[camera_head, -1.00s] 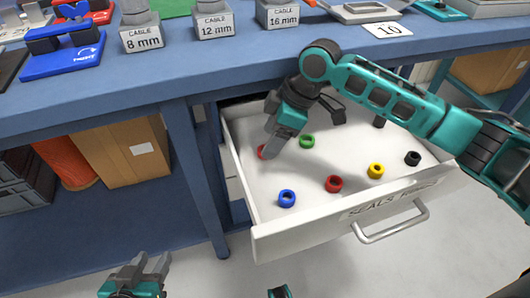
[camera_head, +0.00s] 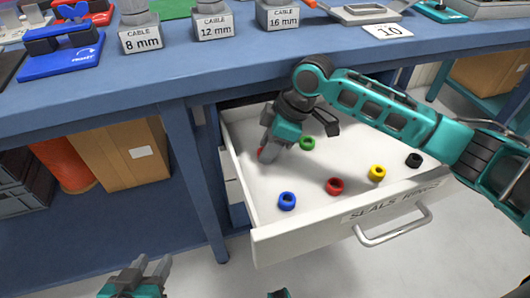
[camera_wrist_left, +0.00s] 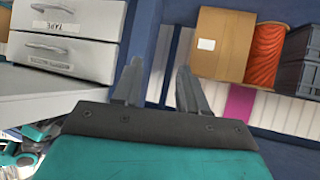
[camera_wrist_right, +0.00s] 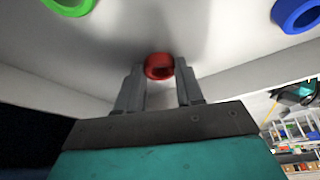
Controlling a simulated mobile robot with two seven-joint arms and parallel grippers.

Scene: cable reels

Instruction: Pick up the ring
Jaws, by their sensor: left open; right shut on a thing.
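In the right wrist view, a red ring (camera_wrist_right: 159,66) sits between the fingertips of my right gripper (camera_wrist_right: 157,80). The jaws are shut on it, and it is close to the drawer floor. In the head view my right gripper (camera_head: 264,156) points down into the left part of the open drawer (camera_head: 320,228); its fingers hide most of this red ring (camera_head: 259,152). A second red ring (camera_head: 335,186) lies near the drawer's front. My left gripper (camera_head: 152,266) is open and empty at the bottom left, and its parted fingers also show in the left wrist view (camera_wrist_left: 157,85).
Also in the drawer lie a green ring (camera_head: 307,143), a blue ring (camera_head: 287,201), a yellow ring (camera_head: 377,173) and a black ring (camera_head: 414,160). The drawer walls surround my right gripper. The blue workbench (camera_head: 200,75) overhangs behind it.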

